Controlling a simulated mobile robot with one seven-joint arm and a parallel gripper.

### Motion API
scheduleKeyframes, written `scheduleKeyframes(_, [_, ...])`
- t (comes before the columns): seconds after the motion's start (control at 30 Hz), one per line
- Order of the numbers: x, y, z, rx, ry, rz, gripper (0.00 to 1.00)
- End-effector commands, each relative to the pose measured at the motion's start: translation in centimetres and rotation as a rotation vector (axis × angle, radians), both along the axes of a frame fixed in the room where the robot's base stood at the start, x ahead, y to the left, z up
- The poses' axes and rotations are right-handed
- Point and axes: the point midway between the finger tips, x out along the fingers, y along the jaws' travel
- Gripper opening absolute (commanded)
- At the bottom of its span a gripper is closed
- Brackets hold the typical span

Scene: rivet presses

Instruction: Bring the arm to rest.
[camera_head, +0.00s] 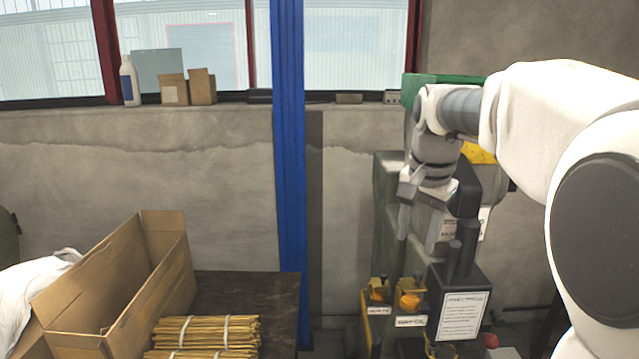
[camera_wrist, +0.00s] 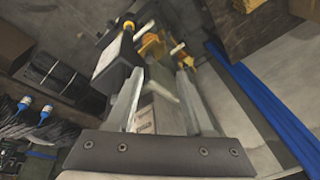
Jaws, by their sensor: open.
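My white arm (camera_head: 545,120) reaches in from the right of the head view and bends down over the rivet press. My gripper (camera_head: 420,238) points downward in front of the press, with its two fingers apart and nothing between them. In the wrist view my gripper (camera_wrist: 160,75) shows both fingers spread, with parts of the press beyond and between them. The rivet press (camera_head: 462,285) has a dark body with a white notice and orange-topped parts at its front. It also shows in the wrist view (camera_wrist: 118,78). I cannot tell whether a fingertip touches the press.
A blue post (camera_head: 289,170) stands left of the press. A dark table (camera_head: 255,287) holds an open cardboard box (camera_head: 170,290) and bundles of thin rods (camera_head: 207,331). A window ledge (camera_head: 225,104) holds a bottle (camera_head: 129,82) and small boxes. Cables with blue connectors (camera_wrist: 45,114) lie left in the wrist view.

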Motion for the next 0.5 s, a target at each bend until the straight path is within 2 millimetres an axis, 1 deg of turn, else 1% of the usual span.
scheduleKeyframes(0.03, [-1.7,-0.1,0.1,0.009,-0.015,0.039,0.52])
scheduleKeyframes(0.27, [-8.9,0.7,-0.6,-0.004,-0.085,0.25,0.52])
scheduleKeyframes(0.37, [-11.9,1.2,-1.4,-0.029,-0.118,0.343,0.52])
scheduleKeyframes(0.5, [-16.2,1.9,-3.1,-0.082,-0.163,0.471,0.52])
